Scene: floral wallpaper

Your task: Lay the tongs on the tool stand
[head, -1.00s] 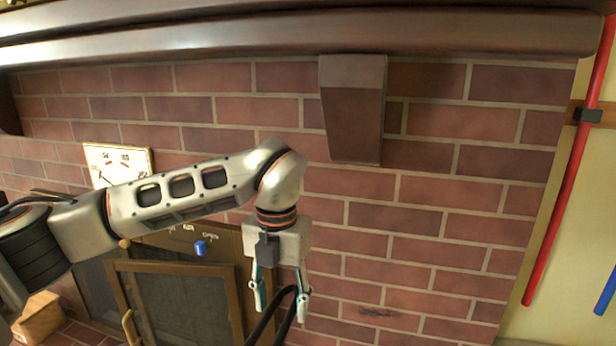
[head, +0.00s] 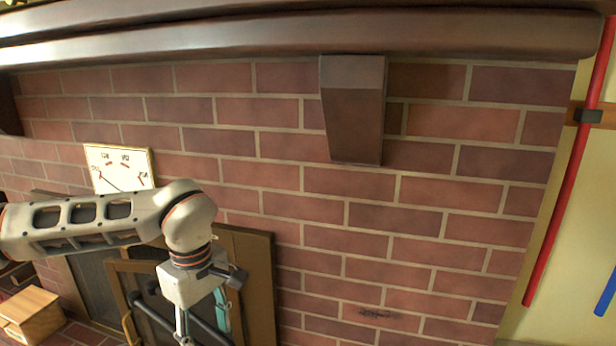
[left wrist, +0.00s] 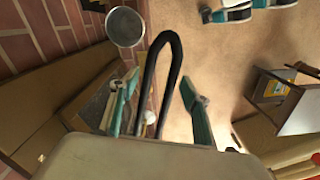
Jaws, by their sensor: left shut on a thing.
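My left gripper (head: 202,325) points down in front of the wooden-framed oven door at the lower left of the head view. It is shut on the black tongs (head: 152,312), whose lower part runs out of the picture. In the left wrist view the tongs (left wrist: 170,50) show as a black loop rising between the teal fingers (left wrist: 163,88). Teal parts at the top edge of the left wrist view look like my right gripper (left wrist: 229,13), cut off by the frame. I cannot make out the tool stand for certain in either view.
A brick wall (head: 395,218) fills the back, with a dark corbel (head: 352,110) under a mantel shelf (head: 450,35). A dial panel (head: 120,168) and a wooden box (head: 28,310) are at left. A round grey pan-like thing (left wrist: 125,27) is near the wall. Tan floor (left wrist: 230,55) is open.

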